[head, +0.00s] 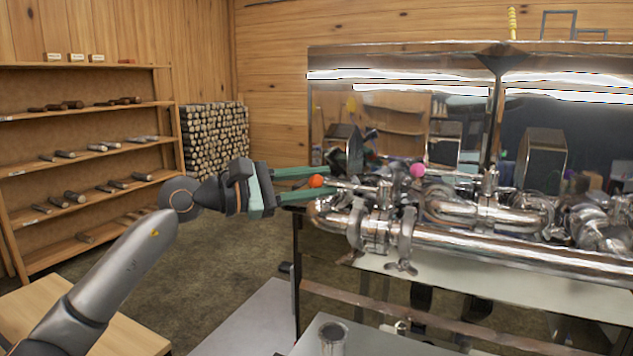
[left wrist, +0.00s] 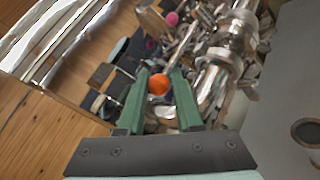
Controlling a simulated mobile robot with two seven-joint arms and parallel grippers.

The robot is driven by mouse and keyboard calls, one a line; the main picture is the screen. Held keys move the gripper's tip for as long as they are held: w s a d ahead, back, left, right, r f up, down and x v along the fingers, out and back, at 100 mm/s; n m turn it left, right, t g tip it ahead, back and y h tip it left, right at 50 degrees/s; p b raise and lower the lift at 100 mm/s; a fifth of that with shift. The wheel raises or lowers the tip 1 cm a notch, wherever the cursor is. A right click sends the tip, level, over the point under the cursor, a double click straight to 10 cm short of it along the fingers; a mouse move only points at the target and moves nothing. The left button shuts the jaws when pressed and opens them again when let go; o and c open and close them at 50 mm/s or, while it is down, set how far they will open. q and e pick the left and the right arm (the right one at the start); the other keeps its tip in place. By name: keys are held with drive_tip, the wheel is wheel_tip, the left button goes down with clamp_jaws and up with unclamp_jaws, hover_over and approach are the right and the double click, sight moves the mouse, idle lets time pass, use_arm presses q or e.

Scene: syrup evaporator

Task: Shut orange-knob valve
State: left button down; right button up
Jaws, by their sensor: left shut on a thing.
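The orange knob (head: 316,181) is a small ball at the left end of the steel pipework. It also shows in the left wrist view (left wrist: 158,84), between the green fingers. My left gripper (head: 322,180) reaches in from the left, with its two green fingers shut on the orange knob, one on each side. The valve's handle and body behind the knob are partly hidden among shiny fittings. A pink knob (head: 418,170) sits farther right on the same pipework, apart from my gripper. My right gripper is out of view.
The polished evaporator pan (head: 400,115) stands behind the pipes. Below my left gripper a steel pipe (head: 480,250) with a clamp crosses to the right. A metal cup (head: 333,338) stands in front. Shelves (head: 90,150) and stacked logs (head: 214,140) are at the left, with open floor between.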

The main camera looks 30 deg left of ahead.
use_arm(q)
drive_tip(key=shift+a+r, duration=0.1)
drive_tip(key=shift+r, duration=0.2)
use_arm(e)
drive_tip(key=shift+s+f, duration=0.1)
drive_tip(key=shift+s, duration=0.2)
use_arm(q)
drive_tip(key=shift+s, duration=0.1)
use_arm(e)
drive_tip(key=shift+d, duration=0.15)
